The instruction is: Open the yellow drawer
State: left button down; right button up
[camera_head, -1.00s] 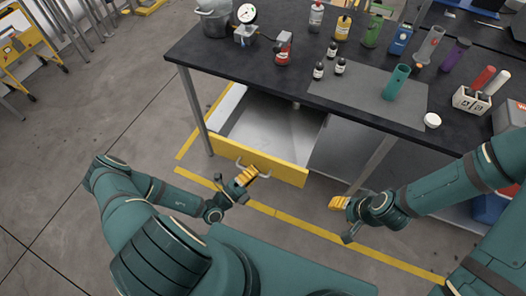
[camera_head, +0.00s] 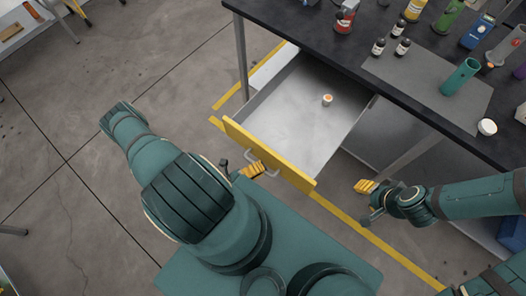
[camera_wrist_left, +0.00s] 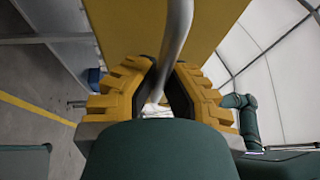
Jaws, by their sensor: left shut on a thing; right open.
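The yellow drawer (camera_head: 285,165) stands pulled out from under the dark table, its yellow front facing me. Its grey inside is open to view and holds a small white and orange item (camera_head: 327,100). My left gripper (camera_head: 253,170) is shut on the drawer's grey handle (camera_head: 265,167). In the left wrist view the handle bar (camera_wrist_left: 177,40) runs between the yellow fingers (camera_wrist_left: 160,90), close to the yellow front (camera_wrist_left: 125,35). My right gripper (camera_head: 362,187) is open and empty, to the right of the drawer below the table edge.
The dark table (camera_head: 400,85) carries several bottles, a teal cylinder (camera_head: 461,77) and a white lid (camera_head: 487,127). A table leg (camera_head: 408,158) stands right of the drawer. Yellow floor lines run beneath.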

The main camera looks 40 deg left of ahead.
pick_arm(q)
jog(key=c, duration=1)
grip_release()
jog(key=shift+s, duration=0.1)
jog(key=v, duration=1.1)
jog(key=shift+s+a, duration=0.2)
jog(key=shift+s, duration=0.2)
jog(key=shift+s, duration=0.1)
